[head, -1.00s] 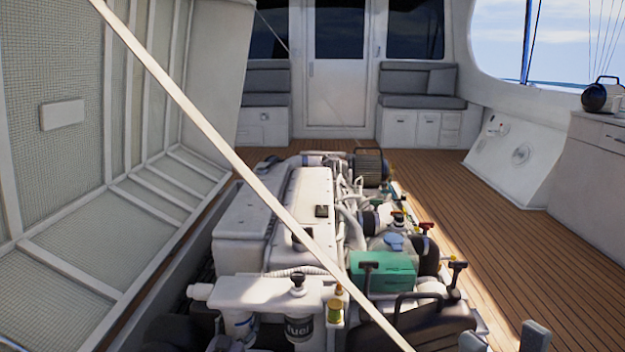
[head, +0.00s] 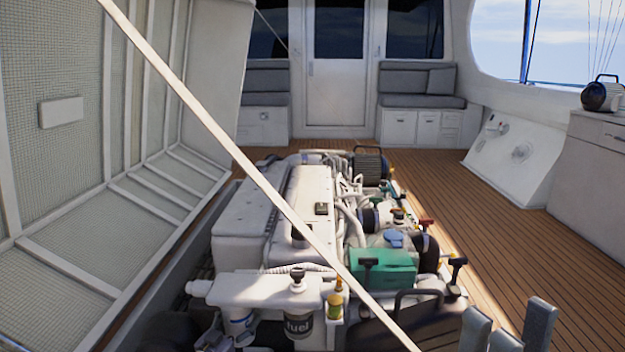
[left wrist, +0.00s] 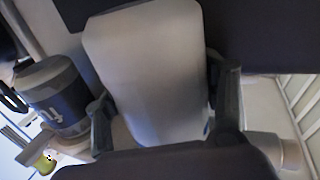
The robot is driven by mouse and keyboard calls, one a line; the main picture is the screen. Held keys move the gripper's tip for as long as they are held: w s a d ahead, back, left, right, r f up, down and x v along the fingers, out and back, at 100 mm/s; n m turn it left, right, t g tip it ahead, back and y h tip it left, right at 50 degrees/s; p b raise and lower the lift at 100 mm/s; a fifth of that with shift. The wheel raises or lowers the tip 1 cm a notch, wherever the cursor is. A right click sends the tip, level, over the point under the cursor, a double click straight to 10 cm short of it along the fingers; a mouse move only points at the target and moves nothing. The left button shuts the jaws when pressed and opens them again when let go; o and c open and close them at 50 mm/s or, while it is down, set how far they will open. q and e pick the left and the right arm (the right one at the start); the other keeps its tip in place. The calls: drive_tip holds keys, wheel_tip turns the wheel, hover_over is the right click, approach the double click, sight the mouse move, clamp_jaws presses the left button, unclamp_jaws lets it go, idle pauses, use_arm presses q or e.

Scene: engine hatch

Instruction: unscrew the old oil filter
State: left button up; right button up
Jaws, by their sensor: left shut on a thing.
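The old oil filter is a pale canister (left wrist: 150,60) that fills the middle of the left wrist view. My left gripper (left wrist: 160,108) has a dark finger on each side of it and is shut on it. In the head view a pale filter with a bluish label (head: 238,322) hangs under the white bracket (head: 262,291), left of the fuel filter (head: 299,326). It appears to be the same filter; its lower part is hidden. My right gripper (head: 508,325) shows its grey fingers at the lower right edge, spread apart with nothing between them.
The fuel filter also shows close at the left in the left wrist view (left wrist: 58,98). A pipe end (left wrist: 274,150) is at the right there. A pale diagonal strut (head: 205,118) crosses before the engine (head: 300,200). Wooden deck (head: 530,240) is clear at right.

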use_arm(q)
drive_tip(key=o, duration=1.4)
drive_tip(key=shift+s+d+f, duration=0.25)
drive_tip(key=shift+d+f, duration=0.05)
drive_tip(key=shift+f, duration=0.15)
drive_tip(key=shift+s+d+f, duration=0.25)
drive_tip(key=shift+d+f, duration=0.05)
drive_tip(key=shift+f, duration=0.15)
drive_tip(key=o, duration=0.4)
drive_tip(key=shift+d, duration=0.1)
drive_tip(key=shift+o, duration=0.9)
drive_tip(key=shift+w, duration=0.1)
drive_tip(key=shift+a+r, duration=0.15)
drive_tip(key=shift+a, duration=0.05)
